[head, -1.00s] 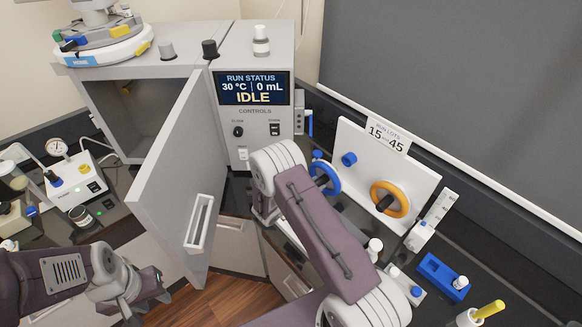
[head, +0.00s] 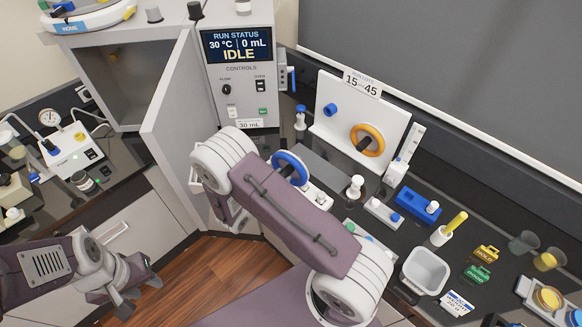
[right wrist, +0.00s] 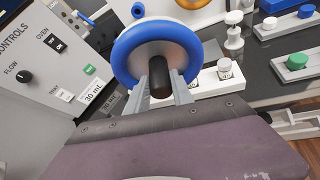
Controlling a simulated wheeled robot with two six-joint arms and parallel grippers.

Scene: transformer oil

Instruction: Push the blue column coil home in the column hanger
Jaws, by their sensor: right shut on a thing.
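The blue column coil (head: 303,162), a blue ring with a dark hub, is in the middle of the head view, in front of the white display board. My right gripper (right wrist: 161,90) is shut on its dark hub; the ring (right wrist: 122,62) faces the right wrist camera beyond the fingers. My own right arm hides that gripper in the head view. My left gripper (head: 140,291) is low at the left, empty, with its fingers apart. The grey oven stands with its door (head: 180,130) open. A small yellow fitting (head: 113,57) shows inside, but I cannot tell whether it is the column hanger.
The white board (head: 394,122) carries an orange coil (head: 379,134) and a bare blue peg (head: 331,110). Bottles, a blue holder (head: 412,203) and a white tub (head: 425,272) crowd the right bench. The open door juts into the room between my arms.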

